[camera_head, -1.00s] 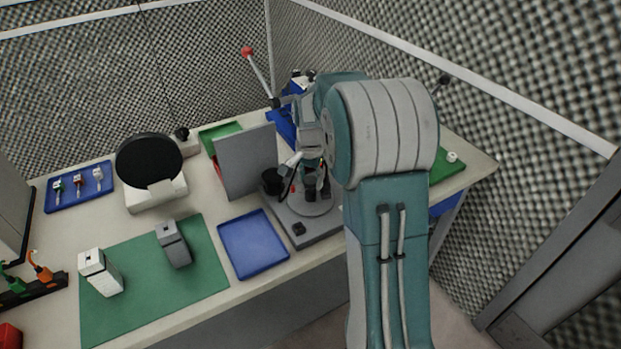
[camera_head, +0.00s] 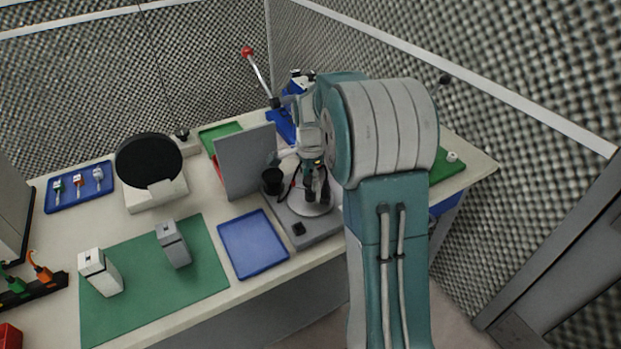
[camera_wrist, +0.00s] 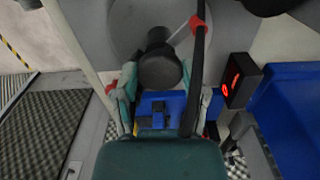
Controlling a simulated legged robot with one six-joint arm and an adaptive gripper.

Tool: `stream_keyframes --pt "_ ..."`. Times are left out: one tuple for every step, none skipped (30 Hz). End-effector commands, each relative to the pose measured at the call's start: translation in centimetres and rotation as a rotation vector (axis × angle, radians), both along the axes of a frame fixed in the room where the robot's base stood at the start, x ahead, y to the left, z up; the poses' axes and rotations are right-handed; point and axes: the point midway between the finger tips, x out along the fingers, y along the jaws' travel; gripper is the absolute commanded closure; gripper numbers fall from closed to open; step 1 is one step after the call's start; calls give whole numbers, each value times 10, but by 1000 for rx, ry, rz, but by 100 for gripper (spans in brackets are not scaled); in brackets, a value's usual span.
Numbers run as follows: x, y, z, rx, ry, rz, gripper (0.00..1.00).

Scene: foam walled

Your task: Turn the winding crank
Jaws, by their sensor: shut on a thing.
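The winding crank is on a grey base (camera_head: 318,232) at the right front of the table, with a round light-grey disc (camera_head: 311,210) on it. My gripper (camera_head: 317,190) is over this disc, its fingers pointing down. In the wrist view a black round knob, the crank handle (camera_wrist: 160,68), stands up from the grey disc (camera_wrist: 125,32) between the fingers of my gripper (camera_wrist: 163,92). The gripper is shut on this handle. The finger contact is partly hidden by the gripper's own body.
A black cylinder (camera_head: 272,183) and an upright grey panel (camera_head: 246,162) stand left of the disc. A small box with red digits (camera_wrist: 238,82) is beside it in the wrist view. An empty blue tray (camera_head: 253,244) lies to the left. A red-knobbed lever (camera_head: 247,52) rises behind.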

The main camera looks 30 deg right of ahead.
Motion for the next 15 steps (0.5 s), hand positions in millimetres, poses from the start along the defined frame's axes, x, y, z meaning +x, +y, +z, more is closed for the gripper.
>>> stream_keyframes --pt "4 0 3 -3 -15 -23 92" --pt "4 0 3 -3 -15 -37 92" --pt "4 0 3 -3 -15 -58 92" --pt "4 0 3 -3 -15 -72 92" --pt "4 0 3 -3 -15 -88 92" --pt "4 0 3 -3 -15 -108 92" --pt "4 0 3 -3 -15 -123 92" --pt "4 0 3 -2 -15 -138 92" --pt "4 0 3 -2 -15 -157 92" --pt "4 0 3 -2 -15 -173 92" --pt "4 0 3 -2 -15 -187 92" --pt "4 0 3 -2 -15 -208 92" --pt "4 0 3 -2 -15 -222 92" --pt "4 0 3 -2 -15 -238 92" --pt "4 0 3 -2 -15 -257 92"
